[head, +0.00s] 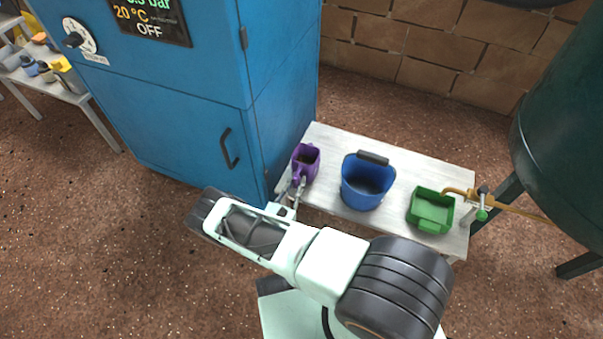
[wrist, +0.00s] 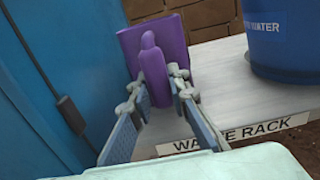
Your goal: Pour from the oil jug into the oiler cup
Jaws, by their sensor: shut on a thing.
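The purple jug (head: 306,160), which I take for the oil jug, is upright at the left end of the pale rack, close to the blue cabinet. In the wrist view the jug (wrist: 175,43) has its handle side toward me. My gripper (head: 297,188) reaches it from the front. In the wrist view my gripper (wrist: 157,84) is shut on the jug's upright handle, one finger on each side. Whether the jug's base touches the rack is hard to tell. I cannot make out an oiler cup in either view.
The pale rack (head: 330,137) also bears a blue bucket (head: 362,190) and a green tub (head: 432,209) near a brass tap (head: 458,193). The blue cabinet (head: 180,90) stands tight on the left. A dark green tank (head: 570,130) stands at right. Open floor lies in front.

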